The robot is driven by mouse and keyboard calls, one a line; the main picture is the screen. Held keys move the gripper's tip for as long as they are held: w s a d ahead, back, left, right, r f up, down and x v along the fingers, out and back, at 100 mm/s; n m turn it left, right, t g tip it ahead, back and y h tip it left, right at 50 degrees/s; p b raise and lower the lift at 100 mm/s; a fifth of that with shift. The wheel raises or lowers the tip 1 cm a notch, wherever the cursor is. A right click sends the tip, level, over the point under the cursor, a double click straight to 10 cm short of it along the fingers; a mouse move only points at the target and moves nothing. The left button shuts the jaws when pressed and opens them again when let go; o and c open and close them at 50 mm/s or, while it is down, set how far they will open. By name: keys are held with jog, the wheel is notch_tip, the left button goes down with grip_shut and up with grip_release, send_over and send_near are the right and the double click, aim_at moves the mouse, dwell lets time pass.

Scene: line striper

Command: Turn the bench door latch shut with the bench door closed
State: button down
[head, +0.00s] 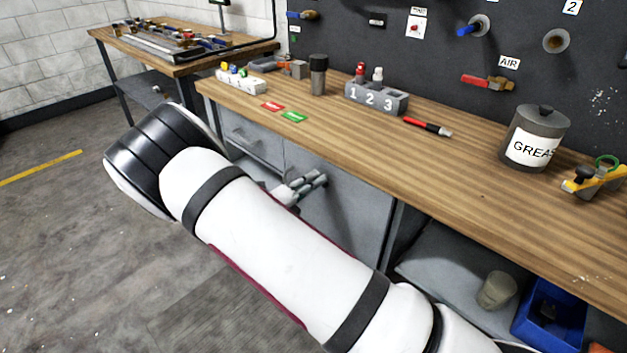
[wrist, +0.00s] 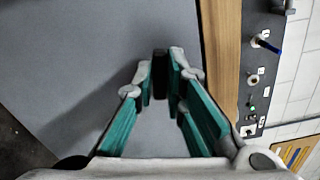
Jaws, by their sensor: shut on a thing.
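The bench door (head: 350,205) is a grey panel under the wooden bench top. It looks flush with the cabinet front, as far as my arm lets me see. My gripper (head: 304,186) is at the door's upper left part in the head view, partly behind my white arm. In the wrist view my gripper (wrist: 162,78) has its two teal-padded fingers closed on a small dark latch (wrist: 160,60). The latch's long side runs up the picture, roughly along the bench edge. The bare grey door (wrist: 95,55) fills the left of that view.
The bench top (head: 480,185) overhangs the door. Right of the door is an open shelf with a blue bin (head: 552,315). Floor at left is clear.

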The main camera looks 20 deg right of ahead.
jog(key=shift+f+n, duration=0.1)
jog(key=shift+n, duration=1.2)
jog(key=c, duration=1.6)
grip_release()
jog(key=shift+c, duration=0.2)
jog(key=v, duration=1.2)
jog(key=shift+p, duration=0.3)
